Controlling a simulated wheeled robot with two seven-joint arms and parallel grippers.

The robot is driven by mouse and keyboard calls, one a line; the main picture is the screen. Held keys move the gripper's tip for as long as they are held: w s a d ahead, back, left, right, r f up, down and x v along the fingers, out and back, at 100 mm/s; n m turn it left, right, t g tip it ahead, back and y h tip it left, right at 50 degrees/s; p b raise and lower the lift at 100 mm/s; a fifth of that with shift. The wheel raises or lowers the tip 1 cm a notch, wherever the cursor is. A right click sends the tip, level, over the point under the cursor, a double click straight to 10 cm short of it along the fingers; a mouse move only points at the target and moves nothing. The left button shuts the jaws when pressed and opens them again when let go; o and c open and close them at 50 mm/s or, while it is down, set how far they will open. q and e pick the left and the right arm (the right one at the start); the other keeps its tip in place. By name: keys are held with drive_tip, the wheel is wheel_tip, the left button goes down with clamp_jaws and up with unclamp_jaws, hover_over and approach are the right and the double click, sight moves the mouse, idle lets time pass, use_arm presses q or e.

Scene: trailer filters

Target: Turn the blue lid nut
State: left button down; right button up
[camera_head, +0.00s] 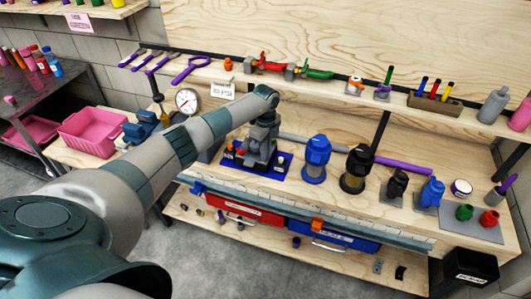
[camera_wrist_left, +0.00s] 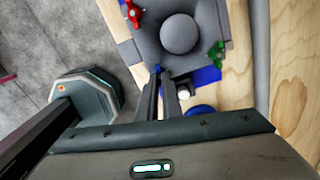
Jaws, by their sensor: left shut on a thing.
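A grey housing with a round domed lid (camera_wrist_left: 180,34) stands on a blue base plate (camera_head: 277,166) on the bench. In the left wrist view a red fitting (camera_wrist_left: 133,14) and a green fitting (camera_wrist_left: 216,52) sit on its rim. The small blue lid nut (camera_wrist_left: 157,69) shows at the lid's near edge, right at my fingertips and mostly hidden by them. My left gripper (camera_wrist_left: 164,78) is shut on it, with its fingers close together. In the head view my left gripper (camera_head: 259,151) is over the housing and covers much of it. My right gripper is not in view.
A blue filter (camera_head: 316,158) and a black filter (camera_head: 356,168) stand right of the housing. A purple bar (camera_head: 403,166) lies behind them. A pressure gauge (camera_head: 187,101) and pink bin (camera_head: 92,134) are left. Tools lie on the back shelf (camera_head: 330,86).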

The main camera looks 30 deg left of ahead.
use_arm(q)
drive_tip(key=m+b, duration=0.2)
drive_tip(key=m, duration=0.1)
drive_tip(key=m+b, duration=0.2)
drive_tip(key=shift+s+a+f+m+b, duration=0.1)
drive_tip(key=shift+s+f+m+b, duration=0.1)
drive_tip(key=shift+m+b, duration=0.15)
drive_tip(key=m+b, duration=0.4)
drive_tip(key=m, duration=0.1)
drive_tip(key=shift+m, duration=0.25)
drive_tip(key=shift+s+a+r+m+b, duration=0.1)
drive_tip(key=shift+a+m+b, duration=0.05)
drive_tip(key=shift+m+b, duration=1)
drive_tip(key=shift+r+m+b, duration=0.1)
drive_tip(key=shift+m+b, duration=0.4)
drive_tip(key=shift+m, duration=0.45)
drive_tip(key=c, duration=1.9)
unclamp_jaws()
drive_tip(key=shift+c, duration=0.2)
